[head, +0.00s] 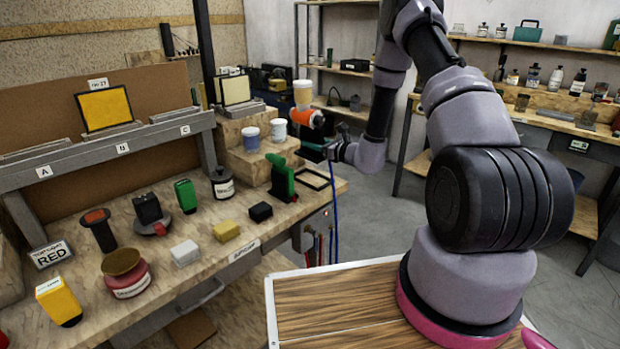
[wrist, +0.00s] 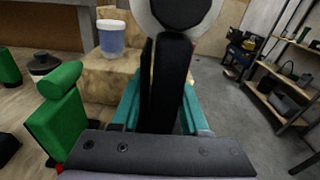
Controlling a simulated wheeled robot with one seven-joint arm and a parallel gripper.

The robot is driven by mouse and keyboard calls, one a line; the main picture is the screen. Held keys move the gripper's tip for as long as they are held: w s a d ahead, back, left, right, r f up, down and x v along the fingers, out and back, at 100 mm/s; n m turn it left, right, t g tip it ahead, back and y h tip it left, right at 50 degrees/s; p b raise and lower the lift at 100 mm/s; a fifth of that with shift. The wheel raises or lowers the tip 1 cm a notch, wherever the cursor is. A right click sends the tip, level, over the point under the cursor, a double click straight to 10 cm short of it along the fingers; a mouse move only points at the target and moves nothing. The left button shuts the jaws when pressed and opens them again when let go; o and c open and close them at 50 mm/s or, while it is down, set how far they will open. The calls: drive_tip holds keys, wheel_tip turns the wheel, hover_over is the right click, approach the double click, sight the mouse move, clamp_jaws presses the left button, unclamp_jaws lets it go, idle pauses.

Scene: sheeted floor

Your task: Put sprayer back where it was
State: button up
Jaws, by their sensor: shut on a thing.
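My gripper (head: 318,150), with teal fingers, is shut on the dark handle of the sprayer (head: 303,119), at the right end of the workbench. The sprayer has an orange body with a pale round end. An orange-yellow cup (head: 303,95) shows directly above it; I cannot tell if it is attached. In the wrist view, the black handle (wrist: 170,80) stands between the teal fingers, below the pale round end (wrist: 205,20). The sprayer appears held above the bench, though its lower side is partly hidden by my gripper.
White-and-blue (head: 251,139) and white (head: 279,130) cups sit on wooden steps (head: 238,160) nearby. A thin black frame (head: 312,178) lies at the bench edge. A blue hose (head: 334,205) hangs there. Open floor lies right.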

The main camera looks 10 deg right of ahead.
wheel_tip(320, 180, down, 9)
drive_tip(key=shift+d+f, duration=0.1)
drive_tip(key=shift+f, duration=0.05)
idle(0.4)
drive_tip(key=o, duration=0.8)
drive_tip(key=shift+f, duration=0.1)
